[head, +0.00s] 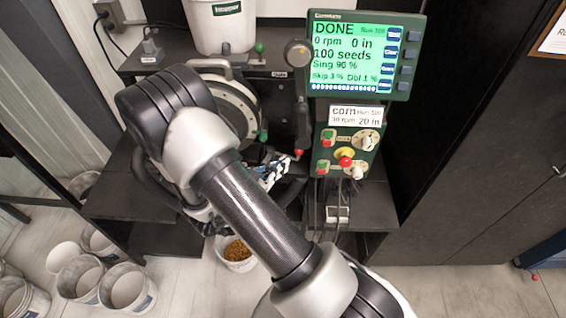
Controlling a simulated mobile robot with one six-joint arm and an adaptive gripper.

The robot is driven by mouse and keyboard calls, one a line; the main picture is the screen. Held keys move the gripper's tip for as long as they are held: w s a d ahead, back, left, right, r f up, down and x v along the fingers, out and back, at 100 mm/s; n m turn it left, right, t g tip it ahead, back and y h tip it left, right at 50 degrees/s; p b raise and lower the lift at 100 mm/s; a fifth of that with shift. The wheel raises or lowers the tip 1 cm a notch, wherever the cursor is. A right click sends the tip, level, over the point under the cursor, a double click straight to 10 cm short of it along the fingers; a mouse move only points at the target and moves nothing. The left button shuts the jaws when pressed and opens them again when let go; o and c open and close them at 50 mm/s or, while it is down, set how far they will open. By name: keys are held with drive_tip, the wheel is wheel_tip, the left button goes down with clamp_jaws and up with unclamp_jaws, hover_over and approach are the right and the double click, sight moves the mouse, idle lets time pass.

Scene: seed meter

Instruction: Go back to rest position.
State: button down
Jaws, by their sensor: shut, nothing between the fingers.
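My gripper (274,171) is partly hidden behind my own arm, in the middle of the head view. It is shut and empty. Its tip is close to a red-ended lever (298,152) left of the green control box (346,150); I cannot tell whether they touch. The seed meter (234,100), a round pale housing with a dark rim, stands behind my arm and is partly covered by it. The green display (366,45) reads DONE, 0 rpm, 0 in, 100 seeds.
A black bench (375,207) carries the meter and control box. A white hopper (222,25) stands above. A bucket of orange-brown seeds (237,252) is on the floor below the bench. Several empty buckets (127,287) stand at lower left. Dark cabinets (480,150) line the right; floor at lower right is mostly clear.

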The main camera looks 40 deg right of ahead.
drive_tip(key=s+p+v, duration=0.1)
drive_tip(key=v, duration=0.5)
drive_tip(key=shift+a, duration=0.2)
drive_tip(key=shift+a+r, duration=0.1)
drive_tip(key=shift+a, duration=0.05)
drive_tip(key=w+a+r+n+t+y, duration=0.4)
drive_tip(key=w+a+r+t+y, duration=0.3)
drive_tip(key=w+a+y, duration=0.5)
drive_tip(key=s+a+r+n+y, duration=0.2)
drive_tip(key=a+r+n+y, duration=0.3)
drive_tip(key=r, duration=0.6)
drive_tip(key=s+d+r+n+g, duration=0.1)
drive_tip(key=s+d+n+g, duration=0.1)
drive_tip(key=s, duration=1)
drive_tip(key=s+d+r+n+g+h, duration=0.1)
drive_tip(key=s+d+r+n+g, duration=0.1)
drive_tip(key=s, duration=1.1)
drive_tip(key=d+n+g, duration=0.1)
drive_tip(key=d+n, duration=0.1)
drive_tip(key=n, duration=0.1)
drive_tip(key=shift+d+r, duration=0.25)
drive_tip(key=shift+d, duration=0.1)
